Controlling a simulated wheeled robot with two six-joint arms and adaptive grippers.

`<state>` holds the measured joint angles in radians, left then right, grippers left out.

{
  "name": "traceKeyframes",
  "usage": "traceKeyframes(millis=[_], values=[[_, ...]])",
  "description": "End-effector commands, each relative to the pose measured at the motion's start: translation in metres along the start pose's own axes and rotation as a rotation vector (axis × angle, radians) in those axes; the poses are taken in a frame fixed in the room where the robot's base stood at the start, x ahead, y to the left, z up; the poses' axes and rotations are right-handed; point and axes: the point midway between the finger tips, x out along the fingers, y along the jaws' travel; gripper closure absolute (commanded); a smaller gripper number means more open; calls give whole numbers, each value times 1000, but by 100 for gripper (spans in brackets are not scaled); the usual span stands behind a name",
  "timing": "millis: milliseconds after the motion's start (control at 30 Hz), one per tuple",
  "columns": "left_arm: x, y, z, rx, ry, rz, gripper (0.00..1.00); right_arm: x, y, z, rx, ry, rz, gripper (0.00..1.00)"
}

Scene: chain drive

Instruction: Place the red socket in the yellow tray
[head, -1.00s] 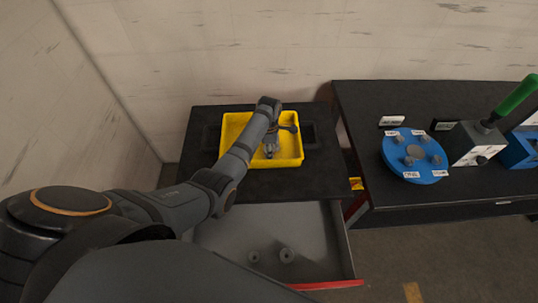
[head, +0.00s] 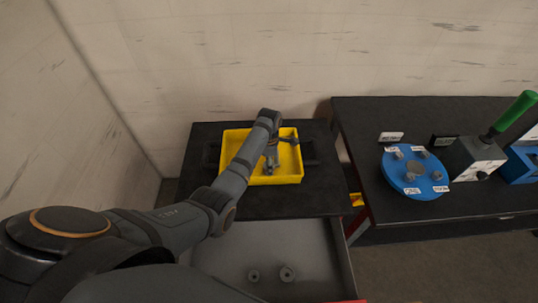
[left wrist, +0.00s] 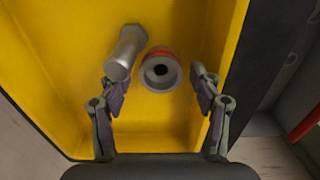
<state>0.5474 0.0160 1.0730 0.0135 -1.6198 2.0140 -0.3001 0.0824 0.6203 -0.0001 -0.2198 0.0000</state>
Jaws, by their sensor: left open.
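The yellow tray (head: 290,168) sits on the black top of the left cabinet, and its yellow floor (left wrist: 60,50) fills much of the left wrist view. The red socket (left wrist: 161,71), a grey ring-shaped piece with a red band, stands in the tray with its hole facing my camera. A silver cylindrical piece (left wrist: 125,52) lies to its left in the tray. My left gripper (left wrist: 162,92) is open, its fingers on either side of the red socket with gaps. In the head view my left gripper (head: 271,166) reaches down into the tray; the socket is not discernible there. My right gripper is not in view.
An open grey drawer (head: 225,262) below the tray holds two small round grey parts (head: 287,273). On the right table stand a blue disc (head: 399,181) with grey pegs and labels, and a grey box (head: 474,158) with a green handle (head: 515,112). Walls close off the left and back.

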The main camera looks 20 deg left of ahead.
Motion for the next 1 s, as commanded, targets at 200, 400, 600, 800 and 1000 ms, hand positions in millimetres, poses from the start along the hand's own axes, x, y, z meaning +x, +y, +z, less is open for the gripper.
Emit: traceKeyframes(millis=[200, 400, 600, 800, 1000], values=[[-53, 1, 0, 0, -2, 5, 35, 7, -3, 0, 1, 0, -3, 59], [-88, 1, 0, 0, -1, 3, 35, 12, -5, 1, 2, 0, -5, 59], [-99, 0, 0, 0, 0, 0, 35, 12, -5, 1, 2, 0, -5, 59], [-99, 0, 0, 0, 0, 0, 35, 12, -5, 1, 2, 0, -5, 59], [-99, 0, 0, 0, 0, 0, 35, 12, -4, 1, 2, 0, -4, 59]])
